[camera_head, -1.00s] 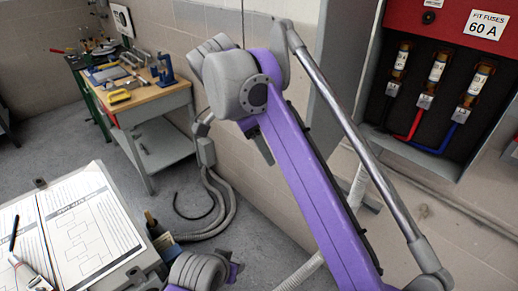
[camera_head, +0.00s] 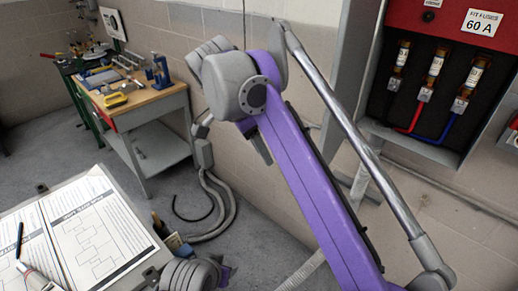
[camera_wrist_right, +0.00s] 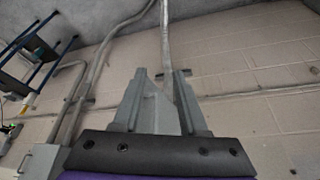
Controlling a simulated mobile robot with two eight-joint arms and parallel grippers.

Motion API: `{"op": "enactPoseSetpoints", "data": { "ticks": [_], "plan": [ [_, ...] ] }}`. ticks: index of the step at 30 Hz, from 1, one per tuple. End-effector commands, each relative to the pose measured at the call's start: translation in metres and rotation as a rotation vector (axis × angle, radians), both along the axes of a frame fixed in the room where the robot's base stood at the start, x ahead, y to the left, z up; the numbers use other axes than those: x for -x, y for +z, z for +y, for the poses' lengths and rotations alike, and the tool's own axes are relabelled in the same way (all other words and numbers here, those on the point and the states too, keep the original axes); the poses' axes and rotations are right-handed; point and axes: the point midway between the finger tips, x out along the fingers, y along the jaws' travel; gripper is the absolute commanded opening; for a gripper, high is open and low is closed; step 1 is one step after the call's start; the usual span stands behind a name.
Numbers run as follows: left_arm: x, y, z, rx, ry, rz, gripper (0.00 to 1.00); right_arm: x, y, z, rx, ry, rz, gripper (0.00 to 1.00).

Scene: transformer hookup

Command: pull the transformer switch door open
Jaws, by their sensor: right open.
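An open fuse cabinet (camera_head: 425,135) is on the wall at the right of the head view. A grey upright panel (camera_head: 358,60) stands along its left side; I cannot tell whether it is the switch door. No handle shows clearly. My right arm crosses the head view, and grey gripper parts (camera_head: 258,145) show beside it, below and left of the cabinet. In the right wrist view my right gripper (camera_wrist_right: 162,75) is open, its fingers apart, with nothing seen held. Wall and conduit lie beyond it. My left gripper does not show.
A workbench (camera_head: 150,100) with tools stands at the left against the wall. A clipboard with papers (camera_head: 90,235) is at the lower left. Grey conduits (camera_head: 215,190) run down the wall to the floor. Floor between bench and clipboard is clear.

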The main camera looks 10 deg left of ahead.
Motion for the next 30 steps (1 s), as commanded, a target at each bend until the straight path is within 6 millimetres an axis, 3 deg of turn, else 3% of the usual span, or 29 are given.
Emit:
{"op": "enactPoseSetpoints", "data": {
  "ticks": [5, 12, 13, 19, 26, 30],
  "plan": [
    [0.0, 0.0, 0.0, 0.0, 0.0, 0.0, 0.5, 0.0, 0.0, 0.0, 0.0, 0.0, 0.0, 0.42],
    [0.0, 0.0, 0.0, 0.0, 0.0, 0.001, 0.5, -0.001, -0.001, -0.005, -0.004, -0.001, 0.006, 0.01],
    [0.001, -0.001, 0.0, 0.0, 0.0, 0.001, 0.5, -0.002, -0.002, -0.009, -0.011, -0.002, 0.012, 0.0],
    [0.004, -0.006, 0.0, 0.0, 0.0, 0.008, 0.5, -0.005, -0.026, -0.075, -0.113, 0.017, 0.099, 0.0],
    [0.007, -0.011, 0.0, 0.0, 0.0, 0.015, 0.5, 0.009, -0.059, -0.146, -0.264, 0.054, 0.14, 0.0],
    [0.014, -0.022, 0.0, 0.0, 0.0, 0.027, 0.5, 0.011, -0.064, -0.171, -0.433, -0.135, 0.192, 0.0]
  ]
}}
